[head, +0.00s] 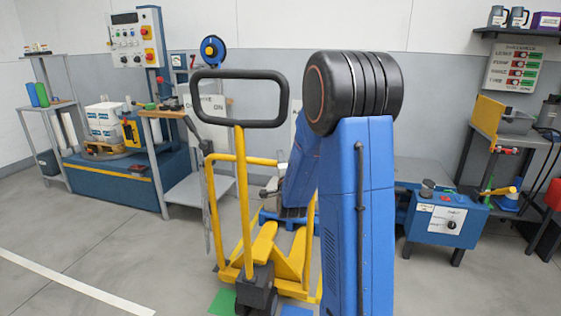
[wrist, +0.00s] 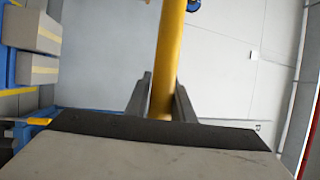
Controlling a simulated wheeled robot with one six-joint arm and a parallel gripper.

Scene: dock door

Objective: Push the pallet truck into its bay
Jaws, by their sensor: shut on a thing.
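The yellow pallet truck (head: 264,250) stands on the floor in the middle of the head view, with two forks, a tall yellow shaft and a black loop handle (head: 281,103). A yellow rail frame (head: 225,157) rises around it. My gripper (wrist: 162,95) is shut on a yellow bar (wrist: 168,50) in the wrist view. In the head view my blue arm hides most of the gripper and the truck's right side, so I cannot tell exactly which bar it holds. A green floor patch (head: 222,302) and a blue one (head: 297,311) lie by the truck's base. The bay's outline is not clear.
A blue machine with a control panel (head: 132,38) and a side table (head: 185,190) stand at the left. A blue box unit (head: 446,218) and a workbench (head: 490,125) stand at the right. A white floor line (head: 75,283) crosses clear floor at the lower left.

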